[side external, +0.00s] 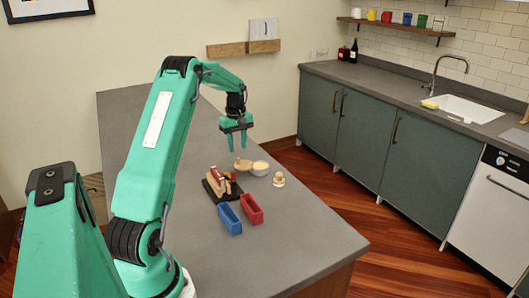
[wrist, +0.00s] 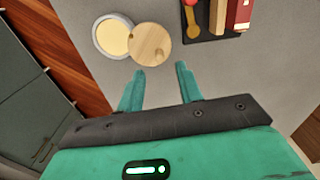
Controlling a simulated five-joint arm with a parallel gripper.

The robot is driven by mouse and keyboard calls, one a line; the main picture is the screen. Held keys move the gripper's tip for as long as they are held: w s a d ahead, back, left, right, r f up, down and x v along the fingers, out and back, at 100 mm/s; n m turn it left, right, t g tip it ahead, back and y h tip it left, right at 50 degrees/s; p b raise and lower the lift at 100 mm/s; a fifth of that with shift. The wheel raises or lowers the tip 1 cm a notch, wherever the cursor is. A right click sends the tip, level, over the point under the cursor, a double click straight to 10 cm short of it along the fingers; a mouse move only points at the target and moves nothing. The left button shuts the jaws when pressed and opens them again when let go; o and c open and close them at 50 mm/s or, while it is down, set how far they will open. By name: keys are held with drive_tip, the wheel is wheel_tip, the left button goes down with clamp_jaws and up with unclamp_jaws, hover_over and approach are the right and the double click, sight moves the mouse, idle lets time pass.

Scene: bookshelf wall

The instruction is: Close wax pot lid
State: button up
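The wax pot (side external: 260,170) is a small round pot with pale cream wax showing in its open top. It stands on the grey counter and also shows in the wrist view (wrist: 111,37). Its lid (wrist: 146,46) is a round wooden disc with a small knob, overlapping the pot's right edge in the wrist view. In the side external view the lid (side external: 243,164) is at the pot's left side. My gripper (side external: 237,147) is open and empty, above the counter behind the lid. In the wrist view its fingertips (wrist: 160,68) are apart, just below the lid.
A black tray (side external: 208,190) with red and wooden items lies left of the pot. A wooden knobbed piece (side external: 279,180) stands to its right. Blue (side external: 229,219) and red (side external: 252,209) boxes sit nearer the camera. The counter (side external: 290,245) is clear in front of them.

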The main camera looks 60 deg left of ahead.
sight(238, 158)
drive_tip(key=shift+f, duration=2.45)
clamp_jaws()
